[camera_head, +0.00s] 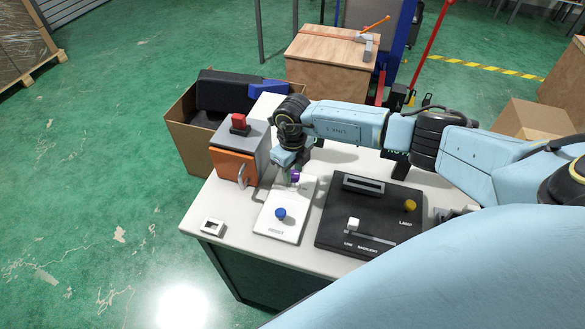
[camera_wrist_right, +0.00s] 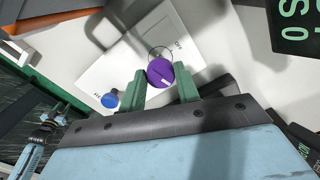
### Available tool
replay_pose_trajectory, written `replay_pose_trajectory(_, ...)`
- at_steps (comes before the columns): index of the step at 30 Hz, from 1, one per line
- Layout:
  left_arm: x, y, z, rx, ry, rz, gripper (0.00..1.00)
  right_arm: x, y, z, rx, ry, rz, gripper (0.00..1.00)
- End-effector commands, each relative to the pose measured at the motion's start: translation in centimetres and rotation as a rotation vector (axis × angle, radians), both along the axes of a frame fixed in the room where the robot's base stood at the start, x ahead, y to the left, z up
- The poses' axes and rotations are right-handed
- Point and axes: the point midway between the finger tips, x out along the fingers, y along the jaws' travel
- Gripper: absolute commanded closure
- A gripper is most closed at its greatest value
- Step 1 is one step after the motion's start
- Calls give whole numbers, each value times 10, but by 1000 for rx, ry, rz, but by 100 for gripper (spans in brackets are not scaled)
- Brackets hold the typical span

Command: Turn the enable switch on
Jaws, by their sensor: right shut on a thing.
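The purple rotary knob (camera_head: 296,176) is at the back of a white panel (camera_head: 275,234) on the table. In the right wrist view the purple knob (camera_wrist_right: 160,71) has a pale mark on its face and sits between the green fingertips. My right gripper (camera_wrist_right: 161,80) is shut on this knob, one finger on each side. In the head view my right gripper (camera_head: 290,170) points down at the panel, and its wrist hides part of the knob. My left gripper is not in view.
A blue button (camera_head: 280,213) is at the panel's front. A black panel (camera_head: 335,215) with a white slider handle (camera_head: 353,223) and yellow knob (camera_head: 410,205) stands to the right. An orange-grey box (camera_head: 232,165) with a red switch (camera_head: 239,122) stands left. A small white frame (camera_head: 212,226) lies near the table's edge.

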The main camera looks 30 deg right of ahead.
Motion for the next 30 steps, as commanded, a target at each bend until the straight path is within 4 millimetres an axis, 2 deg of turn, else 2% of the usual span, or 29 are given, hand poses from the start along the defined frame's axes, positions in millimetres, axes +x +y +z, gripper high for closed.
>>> replay_pose_trajectory(12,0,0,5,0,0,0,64,0,-1,1,-1,0,-231,91)
replay_pose_trajectory(30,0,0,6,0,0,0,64,1,-1,1,0,-1,-280,91)
